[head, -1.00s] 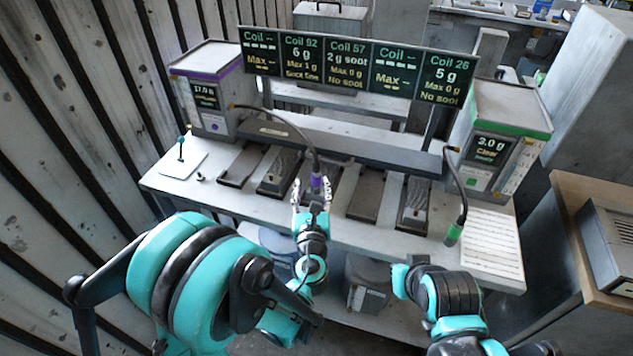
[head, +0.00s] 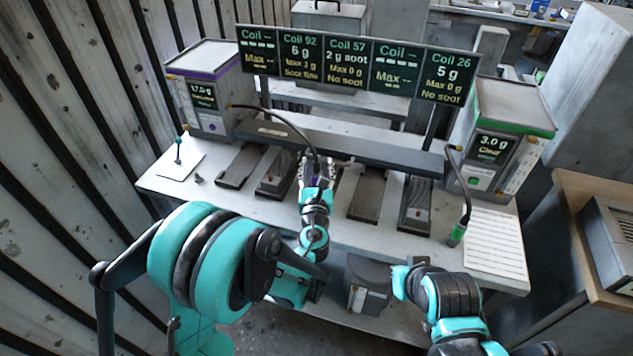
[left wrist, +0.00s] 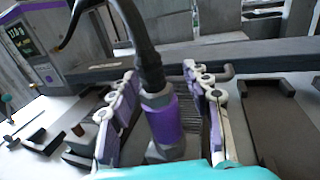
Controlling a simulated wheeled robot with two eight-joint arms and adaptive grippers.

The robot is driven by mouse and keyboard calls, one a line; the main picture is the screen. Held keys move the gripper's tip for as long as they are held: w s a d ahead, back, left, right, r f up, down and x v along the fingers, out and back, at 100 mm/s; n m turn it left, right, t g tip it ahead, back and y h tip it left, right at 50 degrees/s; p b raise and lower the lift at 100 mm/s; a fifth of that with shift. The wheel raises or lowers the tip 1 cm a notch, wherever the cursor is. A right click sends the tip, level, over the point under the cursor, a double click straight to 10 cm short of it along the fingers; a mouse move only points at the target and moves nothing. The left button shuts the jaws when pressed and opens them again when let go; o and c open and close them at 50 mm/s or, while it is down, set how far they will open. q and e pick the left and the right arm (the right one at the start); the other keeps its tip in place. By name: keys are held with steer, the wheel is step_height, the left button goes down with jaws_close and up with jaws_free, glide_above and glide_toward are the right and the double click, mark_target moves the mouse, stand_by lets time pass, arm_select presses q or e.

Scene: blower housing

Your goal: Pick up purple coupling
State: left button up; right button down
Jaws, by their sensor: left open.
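The purple coupling (left wrist: 166,122) is a purple sleeve with grey ends on a black hose. In the left wrist view it stands slightly tilted between the two fingers of my left gripper (left wrist: 160,115). The fingers are open, one on each side, with a visible gap at least on the left. In the head view my left gripper (head: 317,172) reaches over the table's middle and hides most of the coupling. My right arm shows at the lower right of the head view, but its fingers cannot be made out.
A purple-trimmed box (head: 203,92) stands at the left and a green-trimmed box (head: 497,135) at the right. A green coupling (head: 457,233) hangs from the right box's hose. Dark trays (head: 367,193) line the table (head: 330,222). A display board (head: 345,65) stands behind.

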arm_select(q)
jaws_close()
steer(key=shift+r, duration=0.15)
steer(key=s+d+r+p, duration=0.2)
steer(key=d+r+p, duration=0.4)
steer(key=d+r, duration=0.4)
steer(key=shift+s+d+r, duration=0.35)
steer(key=shift+s+d, duration=0.05)
steer(key=shift+d, duration=0.3)
